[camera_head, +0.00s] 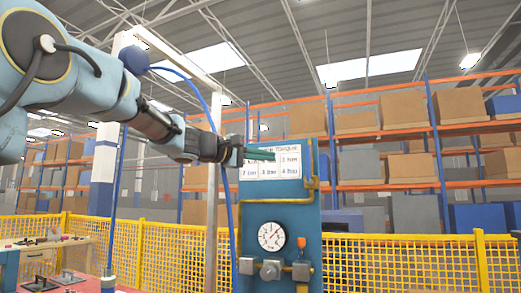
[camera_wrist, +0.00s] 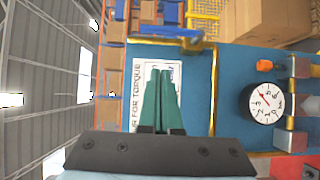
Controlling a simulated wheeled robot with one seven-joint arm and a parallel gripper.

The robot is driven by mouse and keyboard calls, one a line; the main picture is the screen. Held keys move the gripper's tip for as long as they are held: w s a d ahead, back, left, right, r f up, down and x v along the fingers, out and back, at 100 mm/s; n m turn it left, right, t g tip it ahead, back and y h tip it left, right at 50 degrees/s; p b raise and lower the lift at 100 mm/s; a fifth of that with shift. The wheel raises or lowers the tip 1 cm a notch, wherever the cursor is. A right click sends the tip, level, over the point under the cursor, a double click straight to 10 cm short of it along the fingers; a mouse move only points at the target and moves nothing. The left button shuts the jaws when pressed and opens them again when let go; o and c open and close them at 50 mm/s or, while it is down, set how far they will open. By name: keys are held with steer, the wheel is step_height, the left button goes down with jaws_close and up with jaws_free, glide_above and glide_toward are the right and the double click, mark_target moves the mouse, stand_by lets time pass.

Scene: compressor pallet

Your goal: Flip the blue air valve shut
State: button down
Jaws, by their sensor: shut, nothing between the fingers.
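The blue panel (camera_head: 265,215) stands upright in front of me, with a round white gauge (camera_head: 272,236) and brass and grey pipe fittings (camera_head: 270,268) below it. My gripper (camera_head: 272,155) is in front of the panel's upper part, near the white chart, well above the gauge. In the wrist view its green fingers (camera_wrist: 160,97) are together and empty, pointing over the chart. The gauge (camera_wrist: 266,102) shows at right there.
A yellow pipe (camera_head: 313,183) bends along the panel's right edge, and a small orange-red knob (camera_head: 302,242) sits right of the gauge. A blue hose (camera_head: 226,180) hangs beside a pale post. Yellow mesh fencing (camera_head: 410,262) and box-filled racks stand behind. A red-topped table (camera_head: 80,284) is at lower left.

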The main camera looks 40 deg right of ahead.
mark_target(309, 164)
steer(key=s+d+p, duration=0.3)
steer(key=d, duration=0.5)
steer(key=shift+p, duration=0.4)
